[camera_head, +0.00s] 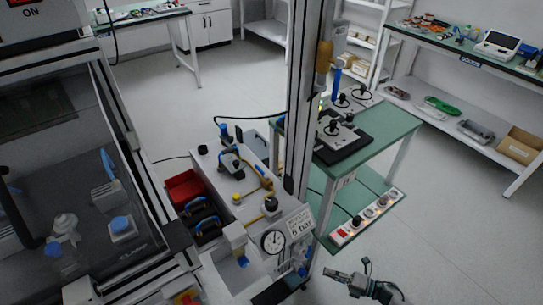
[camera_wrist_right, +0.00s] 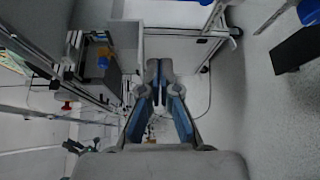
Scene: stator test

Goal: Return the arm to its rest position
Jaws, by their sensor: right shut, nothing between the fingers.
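My right gripper (camera_head: 330,274) is at the lower middle of the head view, over the grey floor in front of the green-topped table. It is shut, with nothing held. In the right wrist view its two blue-lined fingers (camera_wrist_right: 158,68) come together at the tips over the floor, touching nothing that I can see. Only the forward end of my right arm shows. My left gripper is not in view.
A white bench (camera_head: 225,262) with a pressure gauge (camera_head: 273,242) stands left of my right gripper. The green-topped table (camera_head: 393,125) and a power strip (camera_head: 367,215) are beyond it. A dark glazed cabinet (camera_head: 40,125) is at left. The floor at right (camera_head: 460,235) is clear.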

